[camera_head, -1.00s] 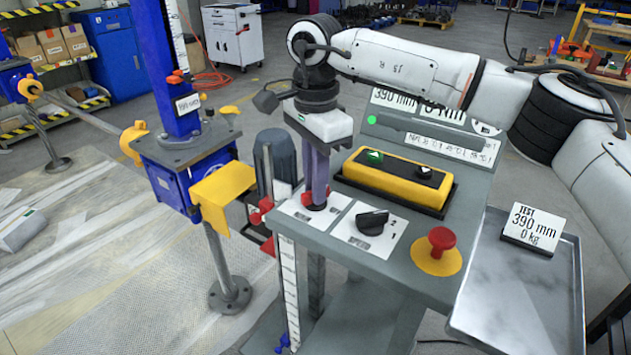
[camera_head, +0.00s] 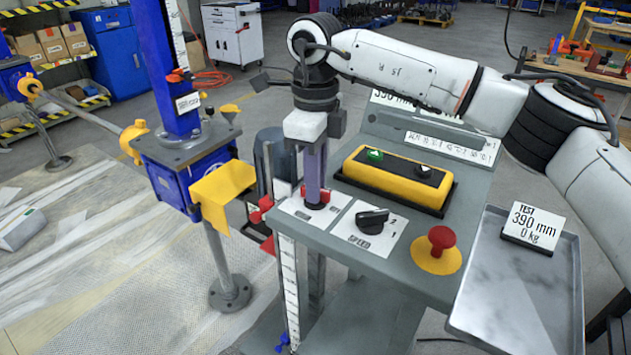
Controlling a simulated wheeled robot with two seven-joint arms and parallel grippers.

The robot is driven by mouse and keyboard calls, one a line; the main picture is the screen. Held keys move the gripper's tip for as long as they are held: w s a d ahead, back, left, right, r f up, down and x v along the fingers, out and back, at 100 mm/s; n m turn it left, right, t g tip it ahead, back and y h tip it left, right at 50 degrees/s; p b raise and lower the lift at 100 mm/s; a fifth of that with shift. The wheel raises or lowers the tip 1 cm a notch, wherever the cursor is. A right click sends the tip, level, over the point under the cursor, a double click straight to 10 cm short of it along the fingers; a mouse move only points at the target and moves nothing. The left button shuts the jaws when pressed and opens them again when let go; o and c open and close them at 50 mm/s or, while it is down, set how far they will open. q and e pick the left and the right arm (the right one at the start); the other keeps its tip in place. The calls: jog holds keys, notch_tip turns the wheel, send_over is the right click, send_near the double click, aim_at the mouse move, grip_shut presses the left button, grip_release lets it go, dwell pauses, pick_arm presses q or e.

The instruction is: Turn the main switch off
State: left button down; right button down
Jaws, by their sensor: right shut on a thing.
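The main switch (camera_head: 325,197) is a red rotary handle on a white plate at the left front of the grey control desk. My right gripper (camera_head: 314,190) points straight down onto it, its purple fingers shut on the handle. Red parts of the handle show on both sides of the fingers; the rest, and any position marks, are hidden behind them. My left gripper is not in view.
Right of the switch are a black speed knob (camera_head: 371,220) and a red emergency stop button (camera_head: 440,240). Behind is a yellow button box (camera_head: 395,179). A blue screw jack (camera_head: 180,165) with a yellow guard stands left. A metal tray (camera_head: 515,290) is at right.

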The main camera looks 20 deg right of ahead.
jog(key=shift+m, duration=1.2)
jog(key=c, duration=1.8)
grip_release()
jog(key=shift+r, duration=0.1)
notch_tip(320, 180, up, 10)
